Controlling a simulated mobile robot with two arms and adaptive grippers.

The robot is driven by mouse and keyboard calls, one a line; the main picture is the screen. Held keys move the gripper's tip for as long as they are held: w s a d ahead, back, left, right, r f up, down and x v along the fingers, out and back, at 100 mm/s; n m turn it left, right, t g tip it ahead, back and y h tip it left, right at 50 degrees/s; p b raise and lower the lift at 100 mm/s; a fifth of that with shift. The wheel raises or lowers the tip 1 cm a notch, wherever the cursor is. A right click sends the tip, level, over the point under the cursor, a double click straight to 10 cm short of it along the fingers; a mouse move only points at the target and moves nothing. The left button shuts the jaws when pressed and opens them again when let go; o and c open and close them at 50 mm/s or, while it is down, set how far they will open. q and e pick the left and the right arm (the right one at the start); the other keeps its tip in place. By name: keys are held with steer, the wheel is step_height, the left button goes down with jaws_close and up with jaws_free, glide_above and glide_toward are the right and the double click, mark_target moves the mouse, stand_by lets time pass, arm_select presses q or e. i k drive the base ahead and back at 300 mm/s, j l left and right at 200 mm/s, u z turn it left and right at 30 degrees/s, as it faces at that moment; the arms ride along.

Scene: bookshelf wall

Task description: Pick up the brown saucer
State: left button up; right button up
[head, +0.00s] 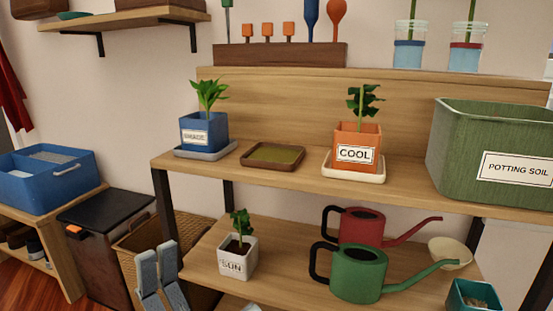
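The brown saucer (272,156) is a square, shallow dish with a brown rim and an olive-toned inside. It sits empty on the upper wooden shelf, between the blue "SHADE" pot (204,130) on a grey saucer (206,152) and the orange "COOL" pot (357,145) on a cream saucer (353,172). My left gripper (157,252) shows at the lower left, with its two grey fingers up and a gap between them. It is empty, below and left of the brown saucer and well apart from it. My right gripper is not in view.
The shelf edge (300,184) runs in front of the saucers. A green "POTTING SOIL" bin (455,150) stands at right. The lower shelf holds a white "SUN" pot (238,260), a red watering can (362,226) and a green one (357,274). A wicker basket (180,240) is near my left gripper.

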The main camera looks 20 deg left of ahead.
mark_target(264, 154)
steer(key=z, duration=1.75)
steer(key=u, duration=2.25)
steer(key=i+j+z, duration=0.1)
steer(key=j, duration=0.25)
steer(key=i+j+z, duration=0.1)
steer(key=j, duration=0.25)
steer(key=i+j+z, duration=0.15)
steer(key=j, duration=0.25)
steer(key=i+j+z, duration=0.1)
steer(key=j, duration=0.25)
steer(key=i+j+z, duration=0.1)
steer(key=j, duration=0.3)
steer(key=z, duration=1.15)
